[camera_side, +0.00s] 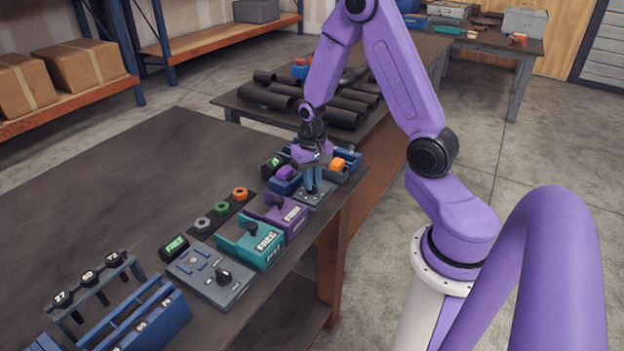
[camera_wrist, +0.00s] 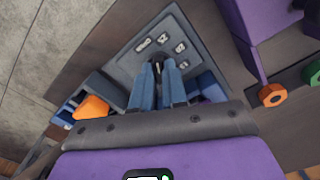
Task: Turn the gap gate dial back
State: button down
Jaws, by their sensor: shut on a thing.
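A grey panel (camera_side: 322,200) lies near the table's right edge in the side view, below my gripper (camera_side: 311,190). In the wrist view the same panel (camera_wrist: 122,67) shows several small pale labels, too small to read. My gripper (camera_wrist: 158,72) points down at this panel and is shut on a small dark dial (camera_wrist: 158,68), mostly hidden between the blue-grey fingers. Which way the dial points cannot be told. A second grey panel (camera_side: 196,285) with a black dial (camera_side: 224,276) lies nearer the camera, apart from my gripper.
A purple fixture (camera_side: 277,212) and a teal fixture (camera_side: 248,243) stand between the two panels. Orange, green and grey nuts (camera_side: 222,208) sit on a dark strip beside them. A blue tray with an orange block (camera_side: 337,164) is just behind my gripper.

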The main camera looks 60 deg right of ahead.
jog(key=n, duration=0.5)
jog(key=shift+n, duration=0.4)
dwell(0.4)
jog(key=c, duration=1.2)
grip_release()
jog(key=shift+o, duration=0.2)
notch_tip(320, 180, up, 18)
jog(key=shift+f, duration=0.25)
